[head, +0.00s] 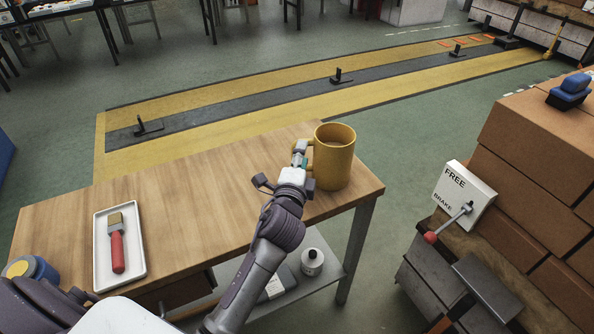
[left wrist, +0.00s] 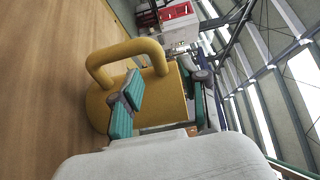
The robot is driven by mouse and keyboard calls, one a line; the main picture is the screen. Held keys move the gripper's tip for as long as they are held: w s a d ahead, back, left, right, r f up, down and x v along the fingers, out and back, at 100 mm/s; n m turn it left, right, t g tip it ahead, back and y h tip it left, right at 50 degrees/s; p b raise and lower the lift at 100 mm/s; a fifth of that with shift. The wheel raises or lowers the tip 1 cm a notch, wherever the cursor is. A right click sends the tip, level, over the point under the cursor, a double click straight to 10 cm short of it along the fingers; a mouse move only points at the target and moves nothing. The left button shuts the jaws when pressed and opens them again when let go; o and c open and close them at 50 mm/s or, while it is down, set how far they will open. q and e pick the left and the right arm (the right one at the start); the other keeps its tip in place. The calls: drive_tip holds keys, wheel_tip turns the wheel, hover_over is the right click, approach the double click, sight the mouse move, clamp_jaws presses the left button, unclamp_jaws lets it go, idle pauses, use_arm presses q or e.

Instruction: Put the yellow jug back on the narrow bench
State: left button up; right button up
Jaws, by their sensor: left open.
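The yellow jug (head: 334,158) appears upright on the wooden top of the narrow bench (head: 190,200), near its right end. My left gripper (head: 300,158) is at the jug's left side, by the handle, which it partly hides. In the left wrist view, the jug (left wrist: 160,103) and its loop handle (left wrist: 120,50) fill the middle. The open teal-padded fingers of my left gripper (left wrist: 162,100) show there, one in front of the jug near the handle and one at its right side. I cannot tell whether they touch it. My right gripper is not in view.
A white tray (head: 103,275) with a red-handled brush (head: 117,245) lies on the bench's left part. A blue round item (head: 33,269) is at the left corner.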

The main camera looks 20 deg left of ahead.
use_arm(q)
drive_tip(key=v, duration=0.6)
drive_tip(key=shift+s, duration=0.15)
